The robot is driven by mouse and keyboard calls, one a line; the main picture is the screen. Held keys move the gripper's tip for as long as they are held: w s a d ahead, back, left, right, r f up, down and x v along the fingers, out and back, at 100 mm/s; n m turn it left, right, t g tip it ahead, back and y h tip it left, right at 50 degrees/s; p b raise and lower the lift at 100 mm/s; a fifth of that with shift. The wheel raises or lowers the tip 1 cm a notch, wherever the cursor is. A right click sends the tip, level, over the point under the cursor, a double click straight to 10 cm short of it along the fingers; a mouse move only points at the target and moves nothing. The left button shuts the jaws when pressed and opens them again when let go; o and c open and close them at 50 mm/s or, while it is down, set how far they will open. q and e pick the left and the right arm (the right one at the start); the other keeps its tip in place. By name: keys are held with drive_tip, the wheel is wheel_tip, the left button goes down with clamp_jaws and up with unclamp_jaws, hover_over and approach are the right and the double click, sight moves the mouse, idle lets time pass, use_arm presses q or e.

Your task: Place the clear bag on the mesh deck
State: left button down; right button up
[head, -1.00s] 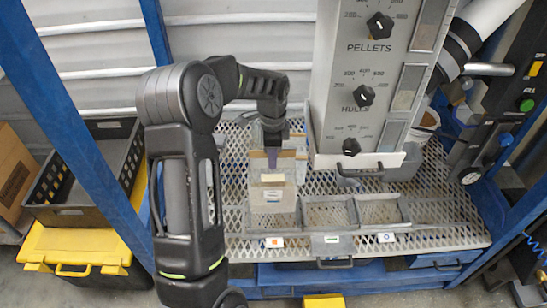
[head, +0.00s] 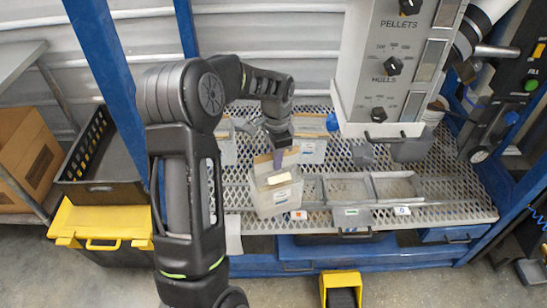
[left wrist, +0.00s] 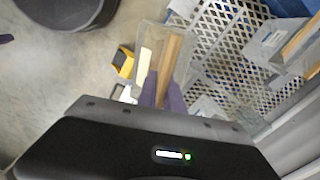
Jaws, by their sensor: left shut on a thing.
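My left gripper (head: 279,152) is shut on the top of a clear bag (head: 272,201) with a brown strip and a pale label. The bag is tilted and overlaps the left front part of the mesh deck (head: 440,180) in the head view. I cannot tell whether its bottom touches the deck. In the left wrist view the bag (left wrist: 151,37) hangs beyond the purple fingers (left wrist: 163,92), with floor to its left and mesh to its right. My right gripper is not in view.
Two similar clear bags, one at the back (head: 312,150) and one at left (head: 227,148), stand on the deck. Open bins (head: 347,190) line the front right of the bag. The grey dispenser panel (head: 395,70) overhangs the back right. A blue post (head: 110,75) rises at left.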

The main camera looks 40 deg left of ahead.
use_arm(q)
drive_tip(key=shift+s+d+r+n, duration=0.1)
drive_tip(key=shift+d+r+n, duration=0.05)
drive_tip(key=shift+d+n, duration=0.5)
drive_tip(key=w+d+r+n, duration=0.1)
drive_tip(key=d+r+n, duration=0.1)
drive_tip(key=d, duration=0.8)
drive_tip(key=w+d+r+n, duration=0.2)
drive_tip(key=d+n, duration=0.1)
drive_tip(key=d, duration=0.6)
drive_tip(key=shift+d+r, duration=0.35)
drive_tip(key=shift+r, duration=0.05)
